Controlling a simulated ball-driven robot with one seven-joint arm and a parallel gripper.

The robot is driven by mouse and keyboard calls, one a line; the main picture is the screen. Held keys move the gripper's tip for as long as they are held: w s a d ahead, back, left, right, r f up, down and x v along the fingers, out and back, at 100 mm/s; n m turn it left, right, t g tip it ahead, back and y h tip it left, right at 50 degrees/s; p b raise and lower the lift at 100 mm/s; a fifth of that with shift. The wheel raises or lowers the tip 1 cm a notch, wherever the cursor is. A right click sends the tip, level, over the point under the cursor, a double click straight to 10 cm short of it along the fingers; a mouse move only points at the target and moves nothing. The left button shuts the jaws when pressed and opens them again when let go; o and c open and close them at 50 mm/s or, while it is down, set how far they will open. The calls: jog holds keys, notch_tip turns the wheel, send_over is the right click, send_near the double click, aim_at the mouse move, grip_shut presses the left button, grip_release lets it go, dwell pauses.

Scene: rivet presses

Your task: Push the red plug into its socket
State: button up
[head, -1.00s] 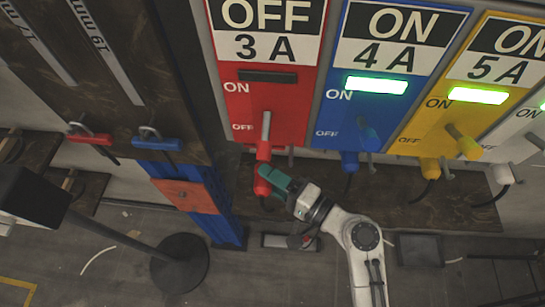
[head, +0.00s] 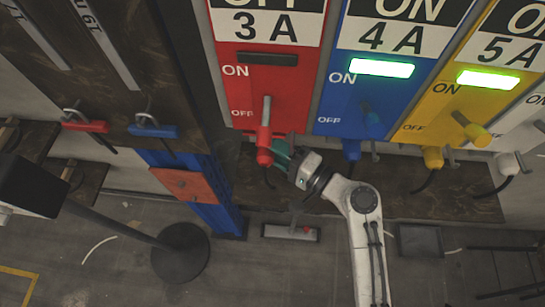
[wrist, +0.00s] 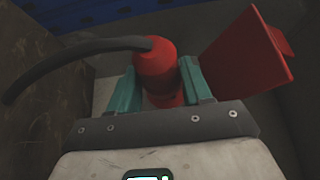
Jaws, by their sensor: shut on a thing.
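The red plug (wrist: 156,60) is in the wrist view, with a black cable running from its end to the left. My gripper (wrist: 163,85) is shut on it, with a teal finger on each side. In the head view my gripper (head: 283,158) is under the red 3 A panel (head: 240,97), beside the lower end of the red-handled lever (head: 264,138). The lever hangs down by the OFF mark. The plug is hard to tell apart from the lever's handle there. The socket is not visible, so I cannot tell whether the plug touches it.
Blue (head: 351,149) and yellow (head: 432,157) plugs with cables hang below the panels on the right, whose lamps are lit green. A wooden ledge (head: 400,178) lies behind my arm. A blue post (head: 215,200) stands to the left. A red flat part (wrist: 250,60) is right of my gripper.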

jog(key=shift+w, duration=0.75)
jog(key=shift+w+b, duration=0.45)
jog(key=shift+w, duration=0.1)
dwell(1.9)
jog(key=o, duration=1.1)
jog(key=shift+c, duration=0.2)
jog(key=shift+d, duration=0.1)
jog(key=b+v, duration=0.2)
jog(key=v, duration=0.8)
jog(key=shift+s+d, duration=0.25)
jog(key=shift+d, duration=0.05)
